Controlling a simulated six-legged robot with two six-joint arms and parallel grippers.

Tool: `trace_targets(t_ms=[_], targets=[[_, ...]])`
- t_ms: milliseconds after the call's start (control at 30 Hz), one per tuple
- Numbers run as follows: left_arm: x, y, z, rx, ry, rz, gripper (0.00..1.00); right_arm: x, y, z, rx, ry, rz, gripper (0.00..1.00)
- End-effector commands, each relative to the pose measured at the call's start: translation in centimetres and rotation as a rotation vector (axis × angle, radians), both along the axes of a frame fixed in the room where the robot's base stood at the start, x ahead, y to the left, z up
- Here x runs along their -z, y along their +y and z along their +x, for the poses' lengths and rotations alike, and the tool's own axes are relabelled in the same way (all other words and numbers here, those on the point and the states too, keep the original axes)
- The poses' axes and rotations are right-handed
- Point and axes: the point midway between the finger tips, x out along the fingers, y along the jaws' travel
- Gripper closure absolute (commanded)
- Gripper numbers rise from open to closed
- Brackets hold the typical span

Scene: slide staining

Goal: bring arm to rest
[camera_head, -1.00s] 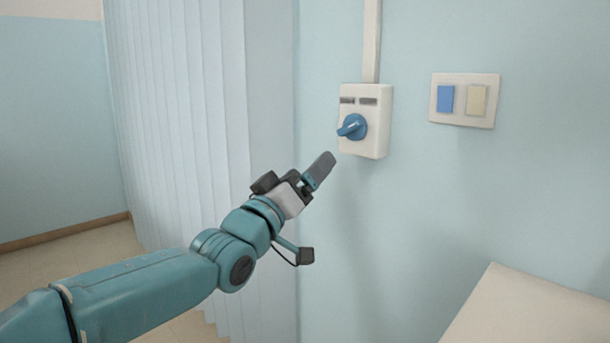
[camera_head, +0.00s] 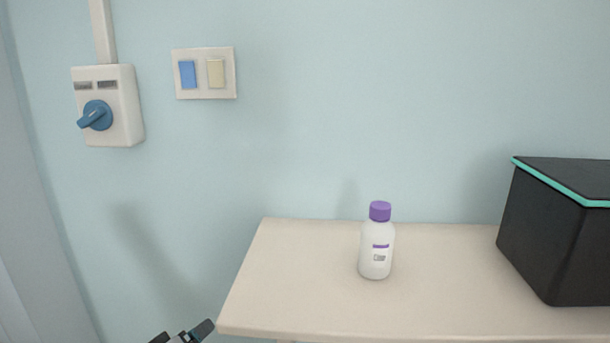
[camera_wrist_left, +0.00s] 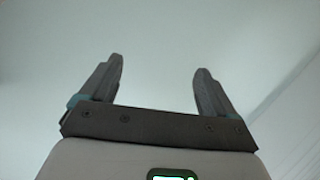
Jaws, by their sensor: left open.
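My left gripper (camera_head: 190,334) shows only in part at the bottom edge of the head view, low and left of the table's front left corner. In the left wrist view its two fingers (camera_wrist_left: 158,90) stand wide apart with nothing between them. Behind them is only a pale, plain surface. The rest of the left arm is below the head view. My right gripper is not in view.
A pale table (camera_head: 300,300) bears a white bottle with a purple cap (camera_head: 376,250) and a black box with a teal edge (camera_head: 550,240). A blue rotary switch (camera_head: 97,115) and a two-button plate (camera_head: 204,73) are on the wall.

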Motion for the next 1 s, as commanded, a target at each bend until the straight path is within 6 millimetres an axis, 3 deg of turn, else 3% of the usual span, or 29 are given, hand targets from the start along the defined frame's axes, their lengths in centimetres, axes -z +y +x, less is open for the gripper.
trace_targets(t_ms=[33, 200, 333, 500, 633, 700, 733, 800, 1000], targets=[[4.1, -1.8, -1.3, 0.030, 0.090, -0.010, 0.11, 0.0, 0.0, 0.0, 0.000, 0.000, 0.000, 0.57], [15.6, -6.9, -8.2, 0.130, 0.382, -0.022, 0.11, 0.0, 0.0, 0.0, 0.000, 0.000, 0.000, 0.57], [21.8, -10.1, -15.1, 0.217, 0.589, -0.017, 0.11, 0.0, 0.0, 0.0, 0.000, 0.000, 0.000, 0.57], [26.1, -12.6, -23.3, 0.326, 0.795, 0.003, 0.11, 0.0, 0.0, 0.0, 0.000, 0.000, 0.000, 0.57], [27.2, -13.5, -29.1, 0.422, 0.924, 0.034, 0.11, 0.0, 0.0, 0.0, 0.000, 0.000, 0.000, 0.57], [27.1, -13.4, -31.1, 0.505, 0.952, 0.087, 0.11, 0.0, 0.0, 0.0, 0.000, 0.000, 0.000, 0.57], [27.1, -13.4, -31.0, 0.552, 0.932, 0.119, 0.11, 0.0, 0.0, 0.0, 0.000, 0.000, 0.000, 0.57], [23.6, -13.4, -30.8, 0.544, 0.931, 0.115, 0.11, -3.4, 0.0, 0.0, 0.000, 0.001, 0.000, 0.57], [18.0, -13.4, -30.7, 0.541, 0.929, 0.114, 0.11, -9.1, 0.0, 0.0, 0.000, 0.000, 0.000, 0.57]])
